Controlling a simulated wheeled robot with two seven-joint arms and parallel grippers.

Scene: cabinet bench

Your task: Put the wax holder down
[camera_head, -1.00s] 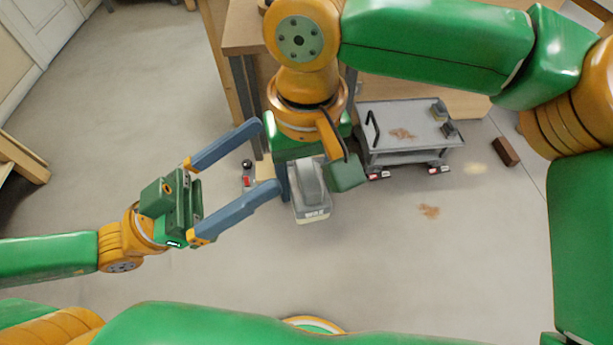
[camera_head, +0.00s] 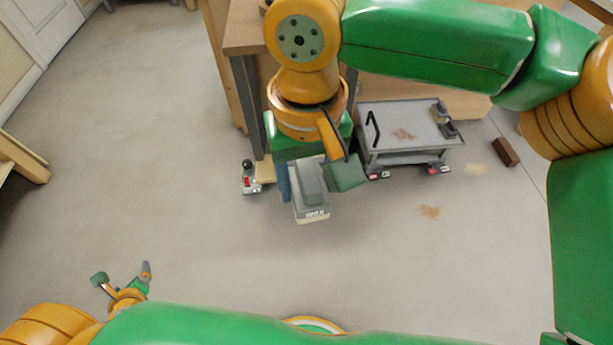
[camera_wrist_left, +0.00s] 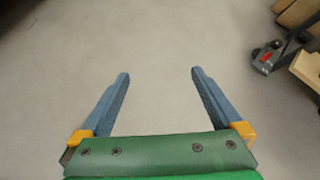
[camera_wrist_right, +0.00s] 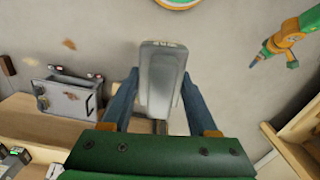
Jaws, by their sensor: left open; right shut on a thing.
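The wax holder (camera_head: 310,192) is a grey box-shaped thing with "WAX" lettered on its pale lower end. My right gripper (camera_head: 300,170) is shut on it and holds it in front of the bench, apparently above the floor. In the right wrist view the holder (camera_wrist_right: 160,75) sits between the two blue fingers (camera_wrist_right: 157,98). My left gripper (camera_head: 122,275) is low at the left in the head view, far from the holder. In the left wrist view its fingers (camera_wrist_left: 158,80) are spread and empty over bare floor.
A grey cart (camera_head: 405,125) with a stained top stands right of the holder. A wooden bench (camera_head: 245,30) is behind my right arm. A small grey and red thing (camera_head: 250,180) is on the floor near the bench leg. A brown brick (camera_head: 506,152) lies at the right. Floor at left and front is clear.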

